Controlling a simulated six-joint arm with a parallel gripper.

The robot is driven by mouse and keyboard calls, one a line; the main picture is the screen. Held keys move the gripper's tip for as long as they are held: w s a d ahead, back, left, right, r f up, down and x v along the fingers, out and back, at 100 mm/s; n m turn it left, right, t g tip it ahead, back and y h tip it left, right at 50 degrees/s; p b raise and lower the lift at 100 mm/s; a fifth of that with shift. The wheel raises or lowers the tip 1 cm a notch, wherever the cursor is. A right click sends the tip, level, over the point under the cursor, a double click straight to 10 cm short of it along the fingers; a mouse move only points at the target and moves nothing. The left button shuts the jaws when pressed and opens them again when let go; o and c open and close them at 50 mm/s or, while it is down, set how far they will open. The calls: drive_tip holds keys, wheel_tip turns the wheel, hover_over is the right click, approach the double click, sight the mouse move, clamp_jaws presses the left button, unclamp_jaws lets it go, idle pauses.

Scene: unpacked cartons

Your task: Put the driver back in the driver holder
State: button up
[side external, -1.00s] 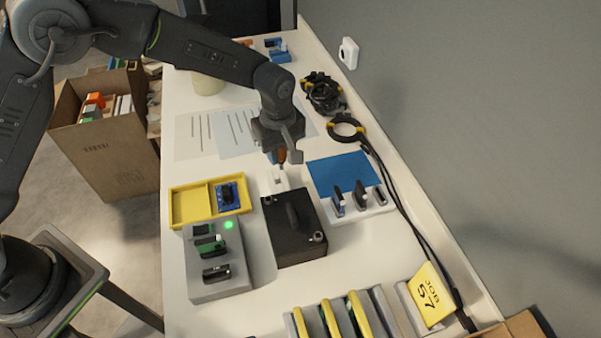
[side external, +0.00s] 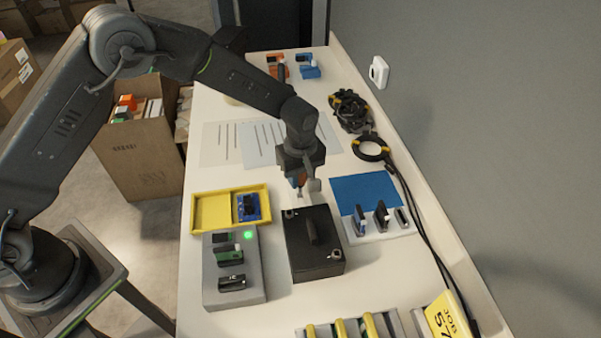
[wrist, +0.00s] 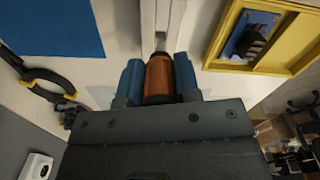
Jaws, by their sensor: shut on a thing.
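The driver, with an orange handle (wrist: 158,78), is held between the two blue finger pads of my gripper (wrist: 159,84) in the wrist view. Its shaft points away from the gripper toward a narrow pale block (wrist: 154,22), which looks like the driver holder. I cannot tell whether the shaft is in the holder or just above it. The pale holder (side external: 309,196) is mostly hidden under the gripper there.
A black box (side external: 322,266) with a raised handle stands close in front of the gripper. A yellow tray (side external: 212,213) lies to its left and a blue mat (side external: 362,190) to its right. Papers (side external: 225,145) lie behind. Black cables (side external: 349,110) run along the wall side.

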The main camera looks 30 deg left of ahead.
sight(301, 189)
drive_tip(key=shift+f, duration=0.6)
drive_tip(key=shift+f, duration=0.35)
drive_tip(key=shift+f, duration=0.35)
drive_tip(key=shift+f, duration=0.6)
drive_tip(key=o, duration=1)
drive_tip(key=shift+o, duration=0.2)
wheel_tip(301, 189, up, 14)
drive_tip(key=shift+f, duration=0.1)
